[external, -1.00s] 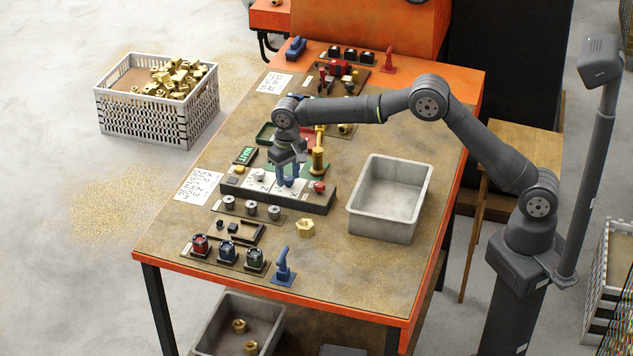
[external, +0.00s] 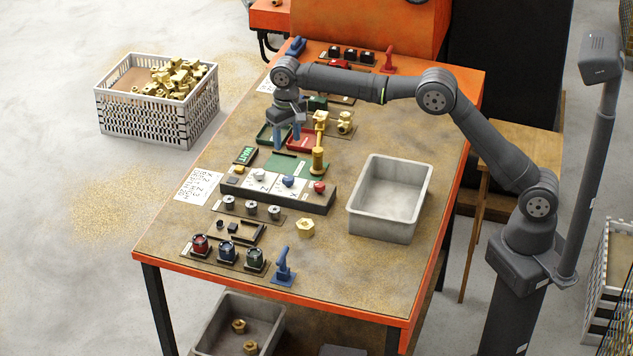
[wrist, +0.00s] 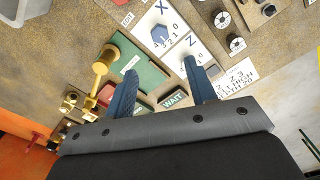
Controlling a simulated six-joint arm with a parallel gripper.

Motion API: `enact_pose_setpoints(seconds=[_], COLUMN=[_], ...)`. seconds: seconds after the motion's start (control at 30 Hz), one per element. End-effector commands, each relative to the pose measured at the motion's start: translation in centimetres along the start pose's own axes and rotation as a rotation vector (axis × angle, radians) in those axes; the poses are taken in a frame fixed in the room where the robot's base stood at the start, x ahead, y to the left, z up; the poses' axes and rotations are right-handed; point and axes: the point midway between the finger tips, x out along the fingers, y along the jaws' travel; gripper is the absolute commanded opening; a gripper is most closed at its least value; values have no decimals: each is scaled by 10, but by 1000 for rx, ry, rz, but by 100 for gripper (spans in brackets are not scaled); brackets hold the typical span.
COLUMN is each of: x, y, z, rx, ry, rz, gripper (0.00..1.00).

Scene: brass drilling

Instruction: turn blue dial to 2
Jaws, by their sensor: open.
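The blue dial (external: 288,181) sits on a white plate on the dark control box, between a white knob and a red knob. In the wrist view the blue dial (wrist: 160,33) shows near the top, beside an X and a row of numbers. I cannot tell which number it points to. My gripper (external: 288,136) is open and empty, above the table beyond the control box. In the wrist view its blue fingers are spread apart, with the gripper (wrist: 160,68) clear of the dial.
A brass post (external: 317,160) stands close to the right of my gripper. Green and red trays (external: 302,142) lie near it. A grey bin (external: 388,198) stands to the right. A blue lever (external: 283,266) and several knobs are nearer the front edge.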

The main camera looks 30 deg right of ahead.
Motion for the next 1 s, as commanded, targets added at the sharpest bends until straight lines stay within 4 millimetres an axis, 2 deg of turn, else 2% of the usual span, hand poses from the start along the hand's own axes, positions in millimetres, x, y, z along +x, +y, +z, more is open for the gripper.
enact_pose_setpoints(seconds=[0.1,0.3,1.0], x=[-22,-41,-41], y=[0,0,0], z=[0,0,0], rx=[0,0,0], ry=[3,1,0], rz=[-2,-1,0], gripper=[51,51,51])
